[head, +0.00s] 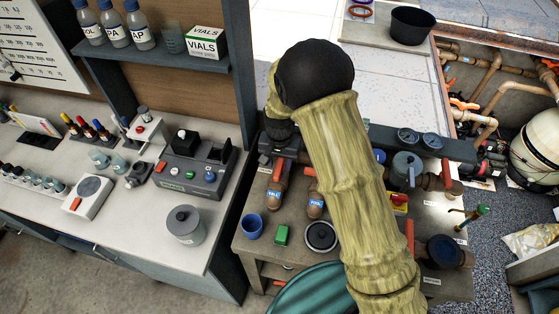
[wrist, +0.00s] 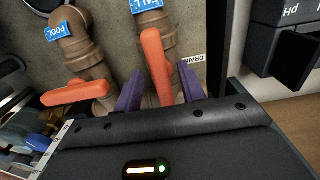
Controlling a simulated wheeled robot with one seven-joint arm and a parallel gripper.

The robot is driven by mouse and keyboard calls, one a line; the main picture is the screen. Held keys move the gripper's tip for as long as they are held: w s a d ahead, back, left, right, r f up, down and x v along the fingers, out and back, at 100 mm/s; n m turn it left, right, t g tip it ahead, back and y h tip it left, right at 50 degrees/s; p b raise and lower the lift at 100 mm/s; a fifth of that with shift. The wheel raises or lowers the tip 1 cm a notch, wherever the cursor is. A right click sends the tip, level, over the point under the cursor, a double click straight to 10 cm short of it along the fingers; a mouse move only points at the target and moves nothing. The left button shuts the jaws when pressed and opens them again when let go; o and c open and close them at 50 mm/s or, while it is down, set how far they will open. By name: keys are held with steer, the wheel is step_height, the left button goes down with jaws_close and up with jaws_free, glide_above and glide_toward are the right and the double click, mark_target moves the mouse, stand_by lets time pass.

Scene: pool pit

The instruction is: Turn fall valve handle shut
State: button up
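The fall valve handle (wrist: 156,66) is an orange lever in the wrist view, lying roughly along its brown pipe below a blue FALL label (wrist: 147,4). My gripper (wrist: 161,75) is open, with one purple finger on each side of this handle. A gap shows between the handle and the right finger; whether the left finger touches it I cannot tell. In the head view the fall pipe (head: 275,195) is the left one of a pair on the bench, and my gripper is above its far end, partly hidden by my arm.
The pool valve handle (wrist: 78,92), also orange, lies crosswise on the neighbouring pipe. A DRAIN label and a dark box (wrist: 285,45) are at the right.

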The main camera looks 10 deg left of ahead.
jaws_close()
steer(key=shift+m, duration=0.4)
steer(key=m, duration=0.3)
steer(key=shift+a, duration=0.1)
steer(key=m+p, duration=0.1)
steer(key=m, duration=0.4)
steer(key=shift+w+r, duration=0.1)
steer(key=m+p, duration=0.2)
steer(key=m, duration=0.2)
steer(key=shift+w+a+m, duration=0.1)
steer(key=shift+a+m, duration=0.05)
steer(key=shift+m, duration=0.15)
steer(key=shift+w+m+p, duration=0.1)
steer(key=shift+m+p, duration=0.85)
steer(key=shift+m, duration=1.35)
